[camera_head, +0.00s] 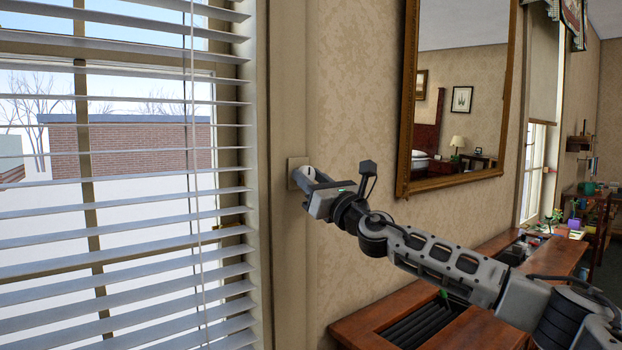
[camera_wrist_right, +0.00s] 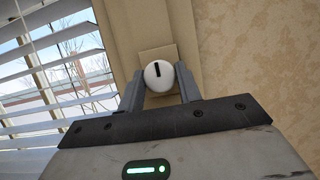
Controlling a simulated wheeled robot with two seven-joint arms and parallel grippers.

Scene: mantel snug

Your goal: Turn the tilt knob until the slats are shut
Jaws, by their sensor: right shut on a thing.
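The tilt knob (camera_wrist_right: 159,75) is a round white knob with a dark mark, set on a beige wall plate (camera_wrist_right: 150,54) beside the window. In the head view the knob (camera_head: 307,172) is partly hidden by my gripper, and its plate (camera_head: 292,165) shows on the window trim. My right gripper (camera_head: 305,181) is shut on the knob, with one finger on each side of it in the right wrist view (camera_wrist_right: 160,88). The blind's white slats (camera_head: 120,222) are open, with gaps that show the outdoors. My left gripper is not in view.
A gold-framed mirror (camera_head: 409,100) hangs on the wall to the right of my right gripper. A brown wooden cabinet (camera_head: 375,322) with a dark slotted top stands below my right arm. Thin blind cords (camera_head: 194,120) hang in front of the slats.

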